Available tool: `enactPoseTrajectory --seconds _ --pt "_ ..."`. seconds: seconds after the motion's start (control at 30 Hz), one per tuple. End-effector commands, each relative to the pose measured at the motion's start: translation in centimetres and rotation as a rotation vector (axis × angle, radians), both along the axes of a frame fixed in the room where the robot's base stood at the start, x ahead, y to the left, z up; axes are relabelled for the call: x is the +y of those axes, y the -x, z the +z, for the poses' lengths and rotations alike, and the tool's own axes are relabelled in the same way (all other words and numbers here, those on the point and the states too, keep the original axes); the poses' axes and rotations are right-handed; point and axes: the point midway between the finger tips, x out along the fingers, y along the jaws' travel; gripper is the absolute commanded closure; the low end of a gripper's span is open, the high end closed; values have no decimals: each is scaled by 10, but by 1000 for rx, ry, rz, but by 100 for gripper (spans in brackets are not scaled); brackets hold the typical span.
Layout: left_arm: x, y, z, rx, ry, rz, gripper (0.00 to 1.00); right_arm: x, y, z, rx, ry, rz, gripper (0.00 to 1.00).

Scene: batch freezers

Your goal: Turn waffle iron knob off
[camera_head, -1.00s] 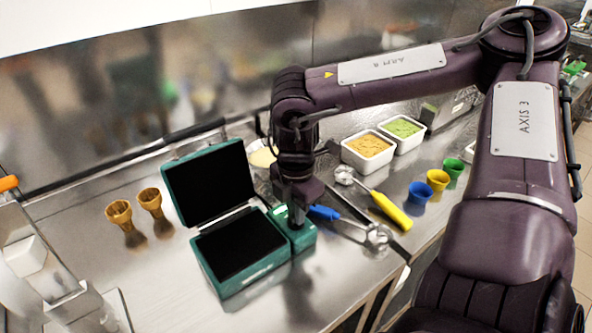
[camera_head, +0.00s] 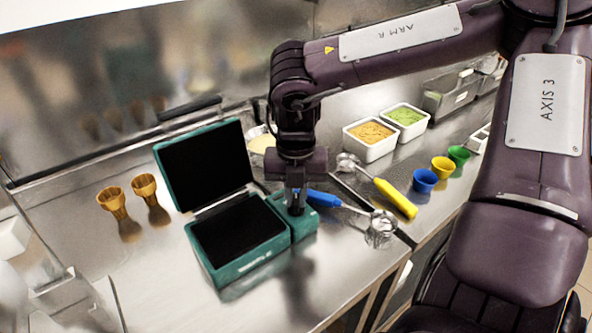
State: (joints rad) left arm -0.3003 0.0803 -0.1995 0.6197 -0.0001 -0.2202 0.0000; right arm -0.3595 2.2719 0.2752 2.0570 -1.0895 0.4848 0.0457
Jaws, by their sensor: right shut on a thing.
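The waffle iron (camera_head: 243,268) is green with black plates and stands open on the steel counter, its lid (camera_head: 205,167) tilted up at the back. On its right side is a small green control box (camera_head: 304,224). My right gripper (camera_head: 295,208) points straight down onto the top of this box. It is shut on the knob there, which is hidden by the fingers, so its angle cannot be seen. My left gripper is not in view.
A blue-handled scoop (camera_head: 325,199) lies close to the right of my gripper, and a yellow-handled scoop (camera_head: 395,198) lies beyond it. Two wafer cones (camera_head: 112,201) stand at left. Tubs of orange (camera_head: 370,133) and green (camera_head: 405,116) ice cream and coloured cups (camera_head: 425,181) stand at right.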

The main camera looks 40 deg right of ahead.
Motion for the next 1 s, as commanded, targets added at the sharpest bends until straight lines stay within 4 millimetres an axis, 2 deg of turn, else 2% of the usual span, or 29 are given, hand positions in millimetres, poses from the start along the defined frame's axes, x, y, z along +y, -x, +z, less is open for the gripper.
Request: enactPoseTrajectory --seconds 0.5,0.73,1.0 --pt "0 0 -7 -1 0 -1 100 0 0 0 -1 1 461 100" --pt "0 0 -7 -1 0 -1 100 0 0 0 1 1 595 100" --pt "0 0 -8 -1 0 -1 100 0 0 0 1 -1 672 100"
